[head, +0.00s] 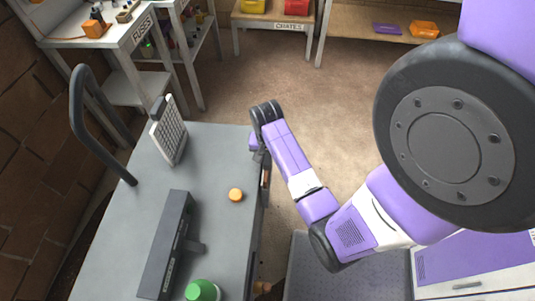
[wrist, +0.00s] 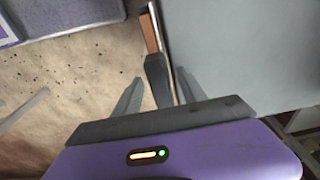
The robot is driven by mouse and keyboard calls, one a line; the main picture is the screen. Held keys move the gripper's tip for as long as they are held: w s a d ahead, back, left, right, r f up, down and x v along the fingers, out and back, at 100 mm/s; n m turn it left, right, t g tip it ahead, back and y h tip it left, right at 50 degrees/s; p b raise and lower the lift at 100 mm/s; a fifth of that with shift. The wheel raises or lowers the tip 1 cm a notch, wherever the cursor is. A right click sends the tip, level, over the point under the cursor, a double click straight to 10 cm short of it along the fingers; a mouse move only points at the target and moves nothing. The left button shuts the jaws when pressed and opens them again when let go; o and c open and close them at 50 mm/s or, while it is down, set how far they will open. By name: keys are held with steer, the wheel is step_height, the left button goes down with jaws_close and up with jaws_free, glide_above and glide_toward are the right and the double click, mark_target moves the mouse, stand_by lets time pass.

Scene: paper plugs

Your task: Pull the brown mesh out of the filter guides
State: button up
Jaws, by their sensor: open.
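A thin brown strip (wrist: 149,33), which looks like the brown mesh seen edge-on, runs along the side of the grey cart in the wrist view. A reddish-brown edge (head: 265,177) shows at the cart's right side in the head view, just below my gripper (head: 260,157). In the wrist view my gripper (wrist: 160,76) is open, its two grey fingers apart. A dark upright piece (wrist: 157,80) at the end of the brown strip shows between the fingers; I cannot tell whether they touch it. The filter guides cannot be made out clearly.
The grey cart top (head: 217,160) holds a white grille panel (head: 169,138), a long dark bar (head: 168,245), an orange disc (head: 236,195) and a green-capped item (head: 202,291). A dark handle (head: 82,125) rises at left. Open floor (head: 330,105) lies beyond.

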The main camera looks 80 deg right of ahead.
steer(key=shift+c, duration=0.2)
jaws_close()
stand_by(0.3)
